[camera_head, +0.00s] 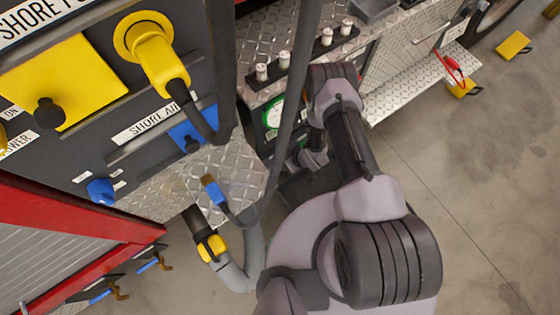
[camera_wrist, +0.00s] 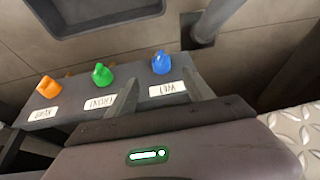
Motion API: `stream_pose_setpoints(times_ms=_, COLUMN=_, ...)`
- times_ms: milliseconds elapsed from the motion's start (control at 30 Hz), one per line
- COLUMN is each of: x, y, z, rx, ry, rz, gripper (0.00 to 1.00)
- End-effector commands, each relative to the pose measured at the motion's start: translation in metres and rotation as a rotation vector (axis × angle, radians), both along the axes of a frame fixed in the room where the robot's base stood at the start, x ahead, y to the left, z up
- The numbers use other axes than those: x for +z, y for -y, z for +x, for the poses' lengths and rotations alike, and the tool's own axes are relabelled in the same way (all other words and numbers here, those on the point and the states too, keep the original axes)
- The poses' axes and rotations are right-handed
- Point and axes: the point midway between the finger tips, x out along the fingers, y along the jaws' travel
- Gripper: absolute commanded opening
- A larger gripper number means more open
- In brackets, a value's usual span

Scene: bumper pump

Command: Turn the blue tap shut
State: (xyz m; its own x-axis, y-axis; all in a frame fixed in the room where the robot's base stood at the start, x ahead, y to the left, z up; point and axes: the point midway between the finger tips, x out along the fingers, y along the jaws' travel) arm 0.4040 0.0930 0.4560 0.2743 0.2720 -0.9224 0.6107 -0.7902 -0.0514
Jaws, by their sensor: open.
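In the wrist view, a blue tap (camera_wrist: 162,62) stands at the right end of a grey panel, past a green tap (camera_wrist: 102,75) and an orange tap (camera_wrist: 49,87). Each has a white label in front of it. My gripper (camera_wrist: 160,76) is open. Its two fingers reach towards the panel, one on either side of the blue tap's label, with the blue tap beyond and between them. Nothing is held, and I see no contact with the tap. In the head view my arm hides the gripper, and I cannot make out this tap there.
A dark pipe (camera_wrist: 215,20) rises just right of the blue tap, and a recessed tray (camera_wrist: 95,12) lies behind. In the head view, a yellow plug (camera_head: 157,60), a blue round knob (camera_head: 101,190) and a grey hose (camera_head: 236,275) are left of my arm. Concrete floor (camera_head: 470,190) is open at right.

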Motion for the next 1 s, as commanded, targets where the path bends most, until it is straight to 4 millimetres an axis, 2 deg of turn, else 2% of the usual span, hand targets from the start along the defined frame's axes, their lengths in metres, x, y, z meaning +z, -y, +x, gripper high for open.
stream_pose_setpoints(times_ms=33, x=-0.021, y=-0.004, z=0.003, rx=0.001, ry=0.0, rz=0.0, gripper=0.61)
stream_pose_setpoints(times_ms=200, x=-0.066, y=-0.017, z=0.016, rx=0.003, ry=0.001, rz=-0.001, gripper=0.61)
stream_pose_setpoints(times_ms=400, x=-0.101, y=-0.029, z=0.028, rx=0.001, ry=0.001, rz=-0.001, gripper=0.61)
stream_pose_setpoints(times_ms=600, x=-0.112, y=-0.033, z=0.032, rx=0.0, ry=-0.001, rz=-0.001, gripper=0.61)
stream_pose_setpoints(times_ms=867, x=-0.112, y=-0.033, z=0.033, rx=-0.001, ry=-0.001, rz=0.0, gripper=0.61)
stream_pose_setpoints(times_ms=1000, x=-0.112, y=-0.033, z=0.033, rx=0.0, ry=-0.001, rz=-0.001, gripper=0.33)
